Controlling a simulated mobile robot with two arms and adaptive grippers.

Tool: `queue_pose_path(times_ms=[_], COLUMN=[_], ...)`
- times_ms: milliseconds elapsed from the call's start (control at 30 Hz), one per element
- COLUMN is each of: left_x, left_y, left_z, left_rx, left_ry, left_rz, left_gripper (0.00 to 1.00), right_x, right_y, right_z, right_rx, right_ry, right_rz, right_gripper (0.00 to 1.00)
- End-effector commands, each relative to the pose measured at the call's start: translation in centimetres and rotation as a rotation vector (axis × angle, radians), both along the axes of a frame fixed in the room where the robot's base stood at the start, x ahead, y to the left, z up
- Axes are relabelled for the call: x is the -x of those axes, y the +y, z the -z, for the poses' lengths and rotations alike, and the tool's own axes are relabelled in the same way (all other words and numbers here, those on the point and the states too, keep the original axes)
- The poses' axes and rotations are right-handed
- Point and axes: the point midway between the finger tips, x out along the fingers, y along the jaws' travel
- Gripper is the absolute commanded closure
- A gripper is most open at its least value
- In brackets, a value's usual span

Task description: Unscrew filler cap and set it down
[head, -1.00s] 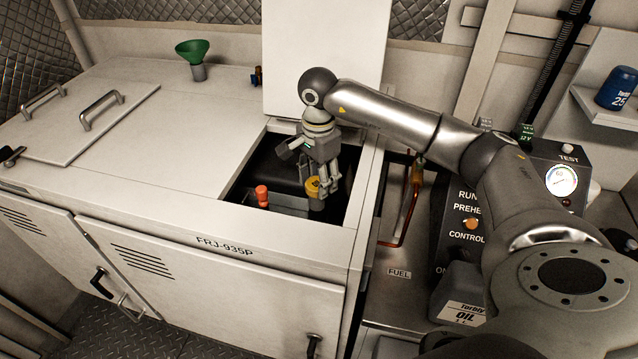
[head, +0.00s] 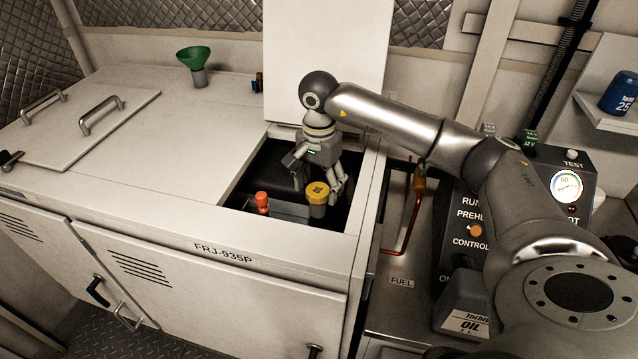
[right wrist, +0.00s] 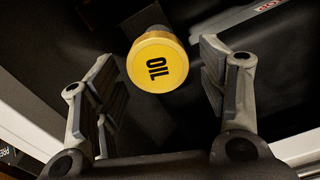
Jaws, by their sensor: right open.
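The yellow filler cap (head: 317,191), marked OIL, sits on its filler neck (head: 317,209) inside the open hatch of the white cabinet. In the right wrist view the cap (right wrist: 157,63) shows between and a little beyond the spread fingers. My right gripper (head: 318,185) points down into the hatch, just behind and above the cap. It is open and empty, with no finger seen touching the cap. My left gripper is not in view.
An orange-red handle (head: 262,200) stands left of the cap. The raised hatch lid (head: 325,60) stands behind my arm. A green funnel (head: 193,56) is on the cabinet top (head: 170,130), which has free room. An oil jug (head: 466,305) stands at the right.

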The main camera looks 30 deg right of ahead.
Motion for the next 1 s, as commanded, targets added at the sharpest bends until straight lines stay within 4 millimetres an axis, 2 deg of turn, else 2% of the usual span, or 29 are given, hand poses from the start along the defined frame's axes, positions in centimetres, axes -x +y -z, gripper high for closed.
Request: queue_pose_path(times_ms=[167, 1000], left_x=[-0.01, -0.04], left_y=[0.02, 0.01], left_z=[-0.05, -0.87], left_rx=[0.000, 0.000], left_ry=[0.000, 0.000], left_rz=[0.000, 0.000], left_gripper=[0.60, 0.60], right_x=[0.08, 0.71], right_y=[0.02, 0.10], right_z=[0.00, -0.05], right_rx=[0.000, 0.000], right_ry=[0.001, 0.000], right_rz=[0.088, 1.143], right_gripper=[0.33, 0.33])
